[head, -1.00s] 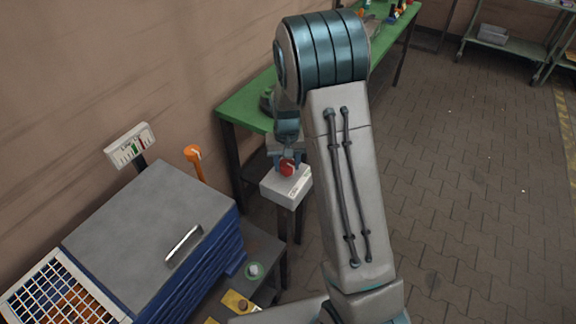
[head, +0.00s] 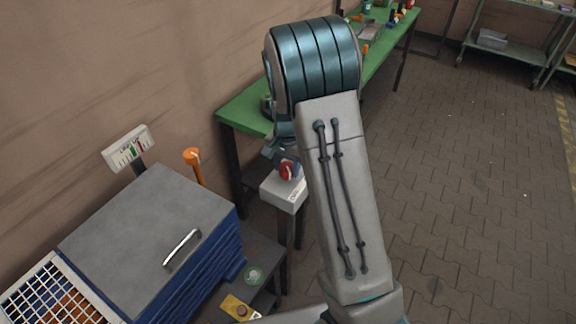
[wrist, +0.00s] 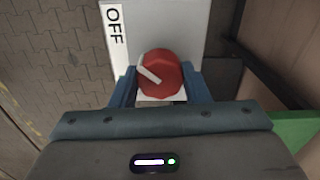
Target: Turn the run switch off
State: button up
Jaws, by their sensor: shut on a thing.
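The run switch is a red round knob (head: 287,172) with a white pointer, on a light grey box (head: 284,194) on a post. In the wrist view the knob (wrist: 168,70) sits between the two blue fingers of my gripper (wrist: 161,88), which is shut on it. The white pointer slants to the upper left there. A white strip reading OFF (wrist: 113,27) runs along the box's left side in that view. In the head view my gripper (head: 283,158) is at the knob and partly hidden by my arm.
A grey-lidded blue cabinet (head: 150,225) with a handle stands at the left, near an orange post (head: 194,163) and a small gauge sign (head: 128,149). A green bench (head: 243,112) stands behind the switch box. The paved floor (head: 455,200) at right is clear.

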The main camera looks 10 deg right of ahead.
aim_at(287, 167)
dwell(0.4)
jog(key=o, duration=1)
notch_tip(287, 167, up, 14)
jog(key=shift+b, duration=0.55)
jog(key=s+r+n+t, duration=0.1)
jog(key=s+n, duration=0.1)
jog(key=s, duration=0.6)
jog(key=s+n+t, duration=0.1)
jog(key=s+n, duration=0.2)
jog(key=s, duration=0.5)
jog(key=s+r+n+t, duration=0.1)
jog(key=s+n, duration=0.2)
jog(key=s, duration=0.6)
jog(key=shift+s+r, duration=0.1)
jog(key=shift+r, duration=0.2)
